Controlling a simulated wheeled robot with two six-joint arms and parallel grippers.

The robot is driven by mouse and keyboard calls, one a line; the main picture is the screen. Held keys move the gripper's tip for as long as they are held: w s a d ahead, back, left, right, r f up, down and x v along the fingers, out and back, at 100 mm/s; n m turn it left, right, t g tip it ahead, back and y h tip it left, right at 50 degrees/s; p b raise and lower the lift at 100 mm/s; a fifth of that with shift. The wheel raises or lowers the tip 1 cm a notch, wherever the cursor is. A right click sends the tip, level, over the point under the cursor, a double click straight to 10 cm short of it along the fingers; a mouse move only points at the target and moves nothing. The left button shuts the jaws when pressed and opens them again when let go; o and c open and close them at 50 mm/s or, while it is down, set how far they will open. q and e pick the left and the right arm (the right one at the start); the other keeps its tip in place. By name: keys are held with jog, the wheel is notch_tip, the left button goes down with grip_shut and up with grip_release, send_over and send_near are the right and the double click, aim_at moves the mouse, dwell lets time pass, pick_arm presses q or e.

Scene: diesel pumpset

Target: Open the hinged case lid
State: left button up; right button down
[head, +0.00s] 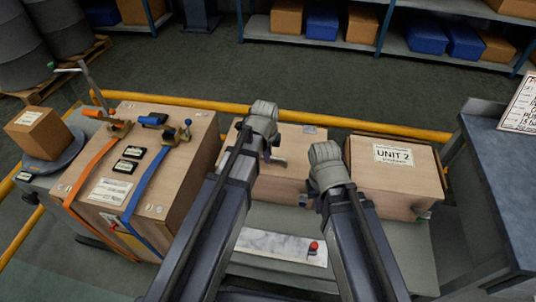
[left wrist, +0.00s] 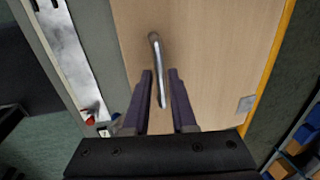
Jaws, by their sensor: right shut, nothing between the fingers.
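The middle wooden case (head: 290,180) has a plain wood-coloured lid, partly covered by my arms in the head view. In the left wrist view the lid (left wrist: 215,50) fills the middle and carries a metal bar handle (left wrist: 155,50). My left gripper (head: 274,158) is over this case. In the left wrist view its two fingers (left wrist: 160,72) are apart, one on each side of the handle. I cannot tell whether they touch it. The lid looks closed. My right gripper (head: 314,190) is shut and empty near the case's right side, its fingers mostly hidden by its wrist.
A strapped wooden case (head: 190,150) stands left, and the UNIT 2 case (head: 400,185) right. A pale panel (head: 270,243) with a red button (head: 313,247) lies in front. A yellow rail (head: 350,121) runs behind. A dark bench (head: 500,160) stands far right.

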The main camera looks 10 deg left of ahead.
pick_arm(q)
grip_shut()
dwell(1.0)
